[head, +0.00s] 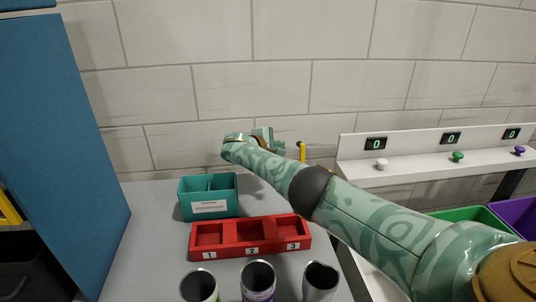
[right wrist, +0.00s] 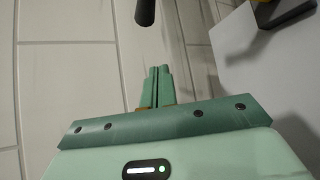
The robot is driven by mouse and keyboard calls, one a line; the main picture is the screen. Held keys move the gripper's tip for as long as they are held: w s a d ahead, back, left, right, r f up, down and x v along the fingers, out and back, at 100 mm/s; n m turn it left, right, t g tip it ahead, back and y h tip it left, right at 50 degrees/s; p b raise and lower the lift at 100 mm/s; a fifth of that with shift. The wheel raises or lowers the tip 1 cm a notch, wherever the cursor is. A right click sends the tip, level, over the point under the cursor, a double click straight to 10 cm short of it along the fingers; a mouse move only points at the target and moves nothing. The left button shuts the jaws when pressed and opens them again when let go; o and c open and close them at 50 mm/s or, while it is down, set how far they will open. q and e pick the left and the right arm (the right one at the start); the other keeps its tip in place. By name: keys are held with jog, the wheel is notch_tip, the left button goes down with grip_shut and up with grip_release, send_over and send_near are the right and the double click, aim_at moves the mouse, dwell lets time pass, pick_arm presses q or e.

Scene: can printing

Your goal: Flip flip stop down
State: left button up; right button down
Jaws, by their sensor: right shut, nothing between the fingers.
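The task's flip stop seems to be the yellow upright bar (head: 303,152) with a dark tip, standing behind my right arm at the back edge of the counter; its lower part is hidden. In the right wrist view a black rounded rod end (right wrist: 145,12) hangs at the top, just beyond the fingertips. I cannot tell whether it belongs to the same part. My right gripper (head: 268,134) is by the tiled wall, left of the yellow bar. Its fingers (right wrist: 158,72) are together and empty, apart from the black rod end. My left gripper is out of view.
A teal divided box (head: 208,207) and a red three-slot tray (head: 250,250) stand on the grey counter. Several cans (head: 258,282) stand in front. A white shelf (head: 430,158) with knobs and counters is right, above green (head: 470,214) and purple bins. A blue panel (head: 60,140) is left.

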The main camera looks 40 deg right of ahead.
jog(key=shift+w+d+f+b, duration=0.25)
jog(key=shift+d+f+b, duration=0.3)
jog(key=shift+d+f, duration=0.25)
jog(key=s+r+p, duration=0.1)
jog(key=s+p, duration=0.1)
jog(key=p, duration=0.1)
jog(key=s+r+p, duration=0.1)
jog(key=p, duration=0.1)
jog(key=shift+s+d+r, duration=0.25)
jog(key=shift+s+r, duration=0.05)
jog(key=shift+r, duration=0.05)
